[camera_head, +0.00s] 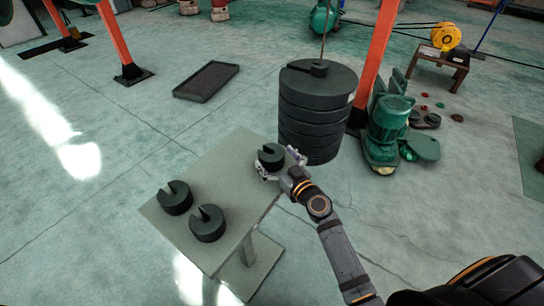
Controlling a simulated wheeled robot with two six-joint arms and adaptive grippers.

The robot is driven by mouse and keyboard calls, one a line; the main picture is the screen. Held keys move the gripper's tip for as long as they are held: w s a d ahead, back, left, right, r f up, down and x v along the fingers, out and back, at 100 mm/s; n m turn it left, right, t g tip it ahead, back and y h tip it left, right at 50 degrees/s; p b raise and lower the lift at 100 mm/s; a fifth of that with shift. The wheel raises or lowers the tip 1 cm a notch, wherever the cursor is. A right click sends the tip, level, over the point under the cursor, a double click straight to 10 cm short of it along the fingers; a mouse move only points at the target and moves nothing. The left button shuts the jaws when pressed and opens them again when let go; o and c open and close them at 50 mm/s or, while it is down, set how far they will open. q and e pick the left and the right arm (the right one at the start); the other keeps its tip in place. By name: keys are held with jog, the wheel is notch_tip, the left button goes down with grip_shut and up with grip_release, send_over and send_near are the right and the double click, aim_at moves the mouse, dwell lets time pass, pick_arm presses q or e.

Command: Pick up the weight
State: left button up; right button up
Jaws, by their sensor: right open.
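Several dark slotted weights are in view. Two weights, one on the left (174,198) and one nearer the front (207,224), lie on the small grey-green table (222,172). A third weight (270,156) is at the table's far right corner, at my right gripper (283,164). The right gripper is open, with its fingers around or beside this weight; whether they touch it is too small to tell. A hanging stack of large dark weights (316,115) is just behind the gripper, with one small slotted piece on top. My left gripper is not in view.
Orange posts (375,55) stand behind the stack. A green motor (390,120) is on the floor to its right. A black tray (206,81) lies on the floor at the back left. A yellow reel (445,36) is near a wooden stand. Floor left of the table is clear.

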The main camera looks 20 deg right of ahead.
aim_at(274, 155)
jog(key=shift+c, duration=0.4)
jog(key=c, duration=1.4)
jog(key=shift+r, duration=0.35)
jog(key=shift+c, duration=1.2)
jog(key=shift+w+f, duration=0.1)
jog(key=shift+w, duration=0.05)
jog(key=shift+r+p, duration=0.5)
jog(key=shift+r, duration=0.05)
notch_tip(274, 155, up, 2)
jog(key=shift+r+p, duration=0.1)
jog(key=shift+p, duration=0.7)
jog(key=s+a+r+p, duration=0.1)
jog(key=s+r+p, duration=0.1)
jog(key=s+r, duration=0.7)
jog(key=s, duration=0.5)
jog(key=shift+a+r, duration=0.35)
